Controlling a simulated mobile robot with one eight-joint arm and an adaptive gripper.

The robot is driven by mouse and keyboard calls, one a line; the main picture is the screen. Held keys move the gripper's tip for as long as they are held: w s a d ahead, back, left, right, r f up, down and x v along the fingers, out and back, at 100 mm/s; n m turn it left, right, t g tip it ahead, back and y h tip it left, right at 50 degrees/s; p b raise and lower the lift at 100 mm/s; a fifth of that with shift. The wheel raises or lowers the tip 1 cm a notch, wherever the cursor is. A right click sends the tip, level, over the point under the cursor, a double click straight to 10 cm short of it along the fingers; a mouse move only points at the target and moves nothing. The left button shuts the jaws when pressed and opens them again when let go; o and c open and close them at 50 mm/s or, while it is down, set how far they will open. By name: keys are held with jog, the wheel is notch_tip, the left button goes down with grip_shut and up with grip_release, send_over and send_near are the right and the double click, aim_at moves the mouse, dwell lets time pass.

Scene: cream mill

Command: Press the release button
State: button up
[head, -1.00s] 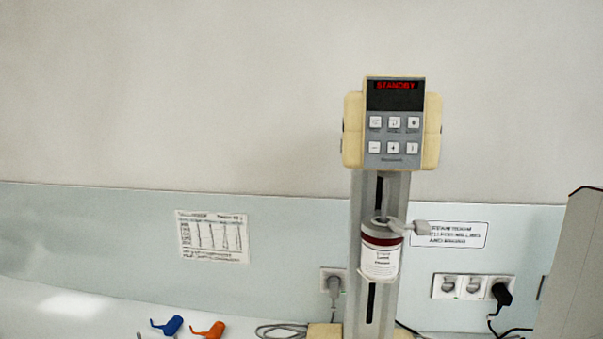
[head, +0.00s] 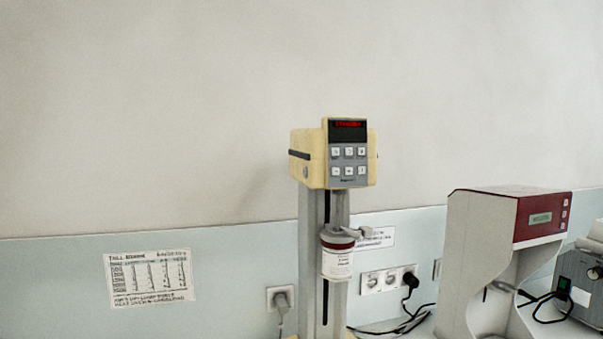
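The cream mill (head: 308,158) stands on a grey column against the wall, a little right of the middle of the head view. Its front panel (head: 348,153) has a red lit display (head: 349,126), which read STANDBY a second ago and is too small to read surely now. Under the display are two rows of small pale buttons (head: 348,161). I cannot tell from their marks which one is release. A white jar (head: 337,262) with a dark red band sits in a holder on the column below the head. My gripper is not in view.
To the right stand a grey and dark red machine (head: 543,217) with a small display and a grey device (head: 581,277) with a knob. Wall sockets (head: 388,280), black cables (head: 412,318) and a chart (head: 151,278) surround the column. The wall above is bare.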

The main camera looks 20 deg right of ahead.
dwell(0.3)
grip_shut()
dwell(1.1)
